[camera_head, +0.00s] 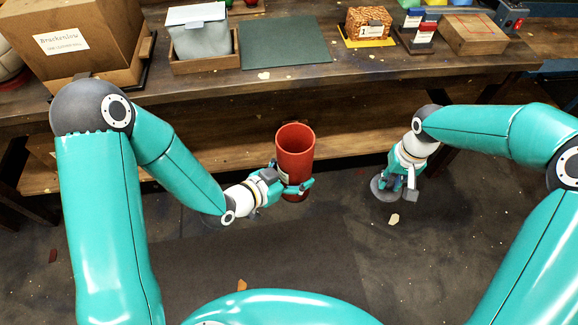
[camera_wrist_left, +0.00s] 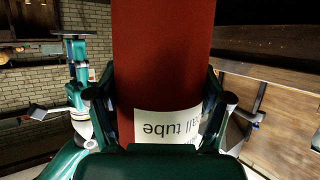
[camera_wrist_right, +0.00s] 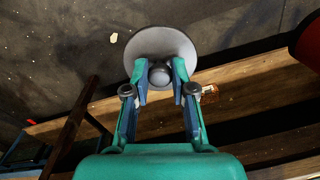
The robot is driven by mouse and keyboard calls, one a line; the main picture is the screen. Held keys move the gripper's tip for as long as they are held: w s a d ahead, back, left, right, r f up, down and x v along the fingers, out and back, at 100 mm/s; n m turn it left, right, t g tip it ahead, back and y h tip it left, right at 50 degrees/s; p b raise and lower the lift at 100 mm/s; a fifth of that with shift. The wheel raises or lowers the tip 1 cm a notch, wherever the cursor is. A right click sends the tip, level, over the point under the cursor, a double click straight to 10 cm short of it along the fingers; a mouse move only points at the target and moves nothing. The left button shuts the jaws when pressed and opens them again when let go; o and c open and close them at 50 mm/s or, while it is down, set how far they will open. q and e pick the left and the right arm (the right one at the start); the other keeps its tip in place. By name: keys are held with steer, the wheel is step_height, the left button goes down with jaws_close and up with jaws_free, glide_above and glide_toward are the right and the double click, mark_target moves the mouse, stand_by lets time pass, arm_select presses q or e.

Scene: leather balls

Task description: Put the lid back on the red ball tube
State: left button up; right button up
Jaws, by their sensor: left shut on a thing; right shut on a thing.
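The red ball tube (camera_head: 294,152) is upright with its open top facing up, in the middle of the head view. My left gripper (camera_head: 296,188) is shut around its lower part. In the left wrist view the tube (camera_wrist_left: 162,60) fills the space between the fingers, and its white label (camera_wrist_left: 168,125) partly reads "all tube". My right gripper (camera_head: 402,186) is to the right of the tube, apart from it, and shut on the knob of a round grey lid (camera_head: 380,188). In the right wrist view the lid (camera_wrist_right: 160,42) shows as a disc beyond the fingertips.
The workbench (camera_head: 370,72) runs along the back, with a lower shelf (camera_head: 345,138) behind the tube. Free air lies between tube and lid.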

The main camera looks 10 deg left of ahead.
steer(key=shift+s+d, duration=0.1)
steer(key=shift+s, duration=0.1)
steer(key=r+n, duration=0.1)
steer(key=d+r, duration=0.1)
steer(key=r+n, duration=0.1)
steer(key=shift+s+d+r+n, duration=0.25)
steer(key=shift+d+r+n, duration=0.05)
steer(key=shift+d, duration=0.1)
steer(key=shift+n, duration=0.9)
steer(key=r, duration=0.1)
steer(key=w+a+r, duration=0.1)
steer(key=r, duration=0.1)
steer(key=w+a+r, duration=0.1)
steer(key=r, duration=0.1)
steer(key=shift+a, duration=0.25)
steer(key=s+a+r+n, duration=0.1)
steer(key=a+r+n, duration=0.2)
steer(key=a+r, duration=0.6)
steer(key=s+a+r+n, duration=0.1)
steer(key=a+r+n, duration=0.2)
steer(key=a+r, duration=0.5)
steer(key=a, duration=0.6)
steer(key=shift+s+a+r+n+h, duration=0.3)
steer(key=shift+s+r, duration=0.05)
